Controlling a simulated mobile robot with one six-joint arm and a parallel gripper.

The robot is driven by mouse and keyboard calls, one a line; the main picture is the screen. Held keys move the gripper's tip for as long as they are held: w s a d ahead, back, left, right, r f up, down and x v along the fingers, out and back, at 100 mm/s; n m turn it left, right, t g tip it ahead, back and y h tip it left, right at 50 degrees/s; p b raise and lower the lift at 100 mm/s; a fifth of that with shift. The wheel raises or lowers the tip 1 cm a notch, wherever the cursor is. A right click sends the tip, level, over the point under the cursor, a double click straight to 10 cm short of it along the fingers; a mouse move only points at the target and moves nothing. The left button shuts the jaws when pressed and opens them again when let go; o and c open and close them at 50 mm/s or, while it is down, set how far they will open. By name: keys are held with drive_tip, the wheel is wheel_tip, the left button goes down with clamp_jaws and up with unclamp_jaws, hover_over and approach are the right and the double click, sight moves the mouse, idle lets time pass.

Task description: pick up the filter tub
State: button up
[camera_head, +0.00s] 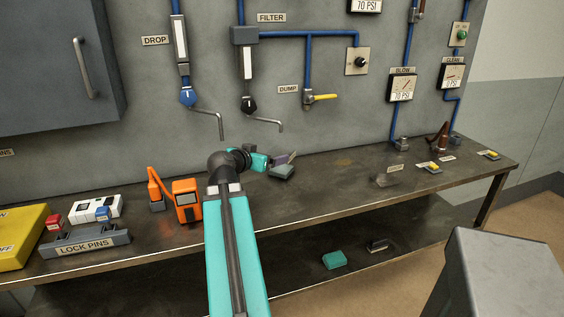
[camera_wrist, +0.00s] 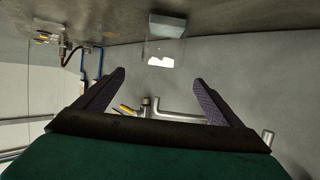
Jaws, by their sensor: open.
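A grey-green block (camera_head: 282,172) sits on the bench just in front of and below my gripper (camera_head: 288,158). In the wrist view, which is turned over with the bench at the top, the same block (camera_wrist: 168,24) carries a clear, see-through body (camera_wrist: 164,52) with a white patch. I take this to be the filter tub, but no lettering on it can be read. My gripper (camera_wrist: 158,84) is open, with its two purple fingers apart and nothing between them. The tub stands beyond the fingertips, roughly centred between them. In the head view my arm and fingers hide most of the clear body.
An orange device (camera_head: 186,200) and the lock pins rack (camera_head: 88,243) are left of my arm. A bent pipe (camera_head: 266,124) and a yellow-handled dump valve (camera_head: 318,98) stick out from the wall above.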

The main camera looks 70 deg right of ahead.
drive_tip(key=shift+s+d+f+p, duration=0.2)
drive_tip(key=shift+d+p, duration=0.45)
drive_tip(key=shift+p, duration=3.5)
drive_tip(key=p, duration=0.2)
approach(286, 151)
drive_tip(key=shift+s+d+f, duration=0.15)
drive_tip(key=shift+s+d, duration=0.05)
drive_tip(key=shift+d, duration=0.1)
drive_tip(key=x, duration=0.1)
drive_tip(key=p+x, duration=0.2)
drive_tip(key=shift+w+d+r, duration=0.15)
drive_tip(key=shift+d+r, duration=0.05)
drive_tip(key=shift+d, duration=0.05)
drive_tip(key=shift+p+x, duration=0.35)
drive_tip(key=shift+x, duration=0.5)
drive_tip(key=shift+f, duration=0.15)
